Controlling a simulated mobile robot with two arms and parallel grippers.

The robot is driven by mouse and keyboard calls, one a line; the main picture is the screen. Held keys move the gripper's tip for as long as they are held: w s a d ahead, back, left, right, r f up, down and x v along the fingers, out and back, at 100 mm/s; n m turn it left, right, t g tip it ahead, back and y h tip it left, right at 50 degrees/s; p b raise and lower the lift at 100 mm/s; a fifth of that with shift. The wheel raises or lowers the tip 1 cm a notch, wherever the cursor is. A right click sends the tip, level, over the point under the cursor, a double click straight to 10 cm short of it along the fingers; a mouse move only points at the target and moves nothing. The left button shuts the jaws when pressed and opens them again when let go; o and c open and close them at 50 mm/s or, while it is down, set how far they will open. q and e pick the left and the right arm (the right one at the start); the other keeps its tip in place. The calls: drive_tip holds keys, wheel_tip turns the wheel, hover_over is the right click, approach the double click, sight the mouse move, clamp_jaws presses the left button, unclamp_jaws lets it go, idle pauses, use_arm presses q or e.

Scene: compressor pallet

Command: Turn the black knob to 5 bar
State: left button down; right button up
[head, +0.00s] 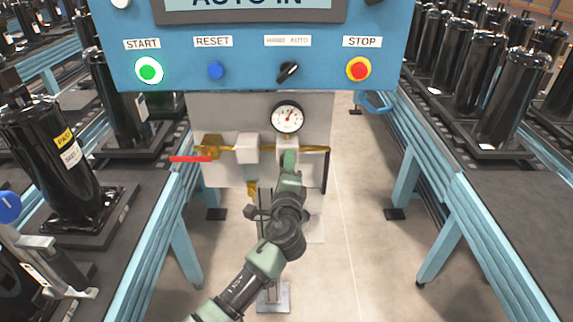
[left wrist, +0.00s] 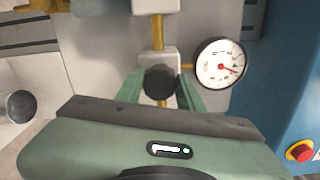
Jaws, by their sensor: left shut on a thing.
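The black knob (left wrist: 160,80) sits below a white regulator block in the left wrist view, between my left gripper's two green fingers. My left gripper (left wrist: 160,88) is shut on the knob, one finger on each side. In the head view my left gripper (head: 289,162) reaches up to the regulator below the gauge and hides the knob. The round white pressure gauge (head: 288,117) is just above; it also shows in the left wrist view (left wrist: 220,63), beside the knob. Its needle points up and slightly right in the head view; the exact reading is too small to tell. My right gripper is out of view.
A blue control panel (head: 250,45) with buttons and a black selector switch (head: 288,71) overhangs the gauge. A red lever (head: 190,158) sticks out left on the yellow pipe.

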use_arm(q)
drive_tip(key=c, duration=0.9)
unclamp_jaws()
drive_tip(key=s+b, duration=0.1)
drive_tip(key=s, duration=0.6)
drive_tip(key=shift+s+b, duration=0.3)
drive_tip(key=shift+s, duration=0.1)
